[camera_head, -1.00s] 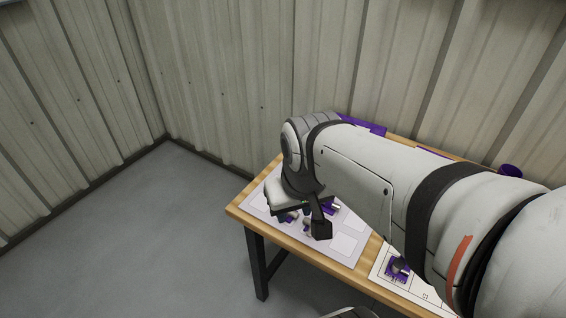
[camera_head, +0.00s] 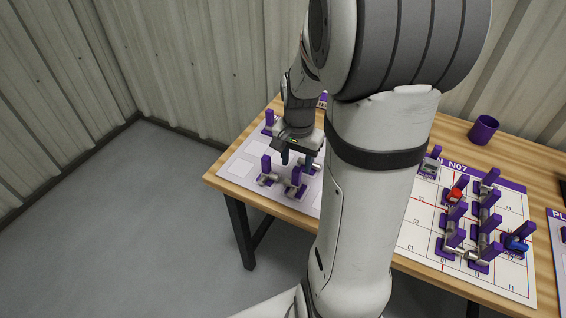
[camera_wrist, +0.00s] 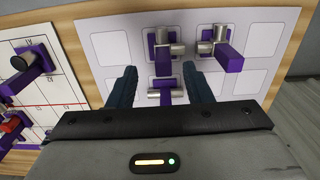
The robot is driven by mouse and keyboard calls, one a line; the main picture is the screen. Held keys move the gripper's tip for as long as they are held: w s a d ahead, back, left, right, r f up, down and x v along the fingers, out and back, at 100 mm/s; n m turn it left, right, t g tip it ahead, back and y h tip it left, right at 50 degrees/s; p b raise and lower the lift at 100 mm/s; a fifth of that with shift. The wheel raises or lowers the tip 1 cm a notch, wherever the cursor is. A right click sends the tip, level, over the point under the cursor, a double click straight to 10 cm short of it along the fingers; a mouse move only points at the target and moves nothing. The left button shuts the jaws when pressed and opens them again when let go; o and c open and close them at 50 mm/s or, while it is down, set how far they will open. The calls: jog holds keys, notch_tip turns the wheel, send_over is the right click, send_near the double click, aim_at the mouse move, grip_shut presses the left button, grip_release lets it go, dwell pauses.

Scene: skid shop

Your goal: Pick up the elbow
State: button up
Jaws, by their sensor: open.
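Three grey metal pipe fittings with purple posts are near my gripper on a white sheet of pale outlined cells. In the wrist view, two of them look bent like elbows: a middle fitting (camera_wrist: 163,45) and a right fitting (camera_wrist: 222,48); I cannot tell for sure which is the elbow. They also show in the head view, as the middle fitting (camera_head: 295,186) and the left fitting (camera_head: 267,180). A straighter-looking fitting (camera_wrist: 165,96) lies between my fingers in the picture. My gripper (camera_wrist: 160,72) is open and empty, pointing down above the sheet; it also shows in the head view (camera_head: 297,159).
The wooden table (camera_head: 456,293) stands against a corrugated wall. A gridded board (camera_head: 417,238) at right holds several fittings, including red and blue ones. A purple cup (camera_head: 483,130) stands behind it. My arm hides the table's middle.

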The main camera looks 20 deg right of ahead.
aim_at(296, 171)
notch_tip(296, 171, down, 3)
jog(key=shift+w+d+r, duration=0.1)
jog(key=shift+d, duration=0.05)
jog(key=shift+w+f, duration=0.2)
jog(key=shift+f, duration=1.15)
jog(key=shift+w+f, duration=0.15)
jog(key=shift+f, duration=1.15)
jog(key=shift+c, duration=0.5)
grip_shut()
